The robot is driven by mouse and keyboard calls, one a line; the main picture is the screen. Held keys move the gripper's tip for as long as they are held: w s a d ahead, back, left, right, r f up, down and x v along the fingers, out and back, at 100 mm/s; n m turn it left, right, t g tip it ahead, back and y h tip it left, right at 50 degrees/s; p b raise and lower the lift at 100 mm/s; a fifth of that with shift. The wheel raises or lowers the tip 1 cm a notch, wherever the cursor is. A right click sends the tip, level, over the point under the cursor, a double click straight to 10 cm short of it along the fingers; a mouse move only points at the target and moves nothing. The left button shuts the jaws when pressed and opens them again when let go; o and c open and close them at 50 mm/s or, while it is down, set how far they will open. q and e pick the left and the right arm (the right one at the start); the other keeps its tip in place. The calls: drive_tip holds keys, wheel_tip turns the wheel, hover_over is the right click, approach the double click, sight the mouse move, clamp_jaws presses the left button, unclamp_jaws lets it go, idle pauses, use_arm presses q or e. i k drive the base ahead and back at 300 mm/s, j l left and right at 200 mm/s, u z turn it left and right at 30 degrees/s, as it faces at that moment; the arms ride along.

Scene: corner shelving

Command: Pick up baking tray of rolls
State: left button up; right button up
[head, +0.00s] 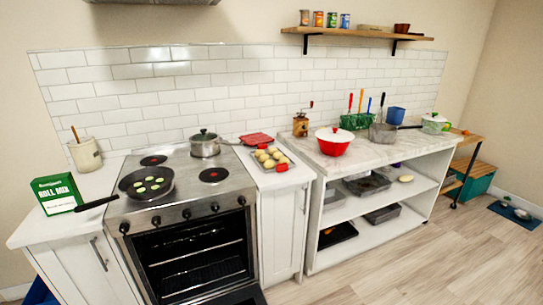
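The baking tray (286,162) of pale round rolls (268,155) sits on the narrow white counter just right of the stove. Red pieces lie at its near end, and a red item (256,139) lies behind it; I cannot tell whether these are mitts or grips. The oven below the stove is open, with its door lowered, and its racks (195,258) look empty. Neither of my grippers shows in the head view.
A frying pan (146,184) with its handle sticking out left and a lidded pot (205,143) stand on the stove. A red bowl (334,141) and a wooden grinder (300,124) stand on the marble counter to the right. The lowered oven door (238,295) juts out.

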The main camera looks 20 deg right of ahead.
sight(271, 157)
drive_tip(key=l+u, duration=0.2)
drive_tip(key=l, duration=0.55)
drive_tip(key=l+u, duration=0.2)
drive_tip(key=l, duration=0.5)
drive_tip(key=k+l+u, duration=0.2)
drive_tip(key=l, duration=0.5)
drive_tip(key=i+l+u, duration=0.15)
drive_tip(key=l+u, duration=0.15)
drive_tip(key=l, duration=0.3)
drive_tip(key=i+l+u, duration=0.1)
drive_tip(key=l+u, duration=0.2)
drive_tip(key=l, duration=0.25)
drive_tip(key=l+u, duration=0.3)
drive_tip(key=l, duration=0.35)
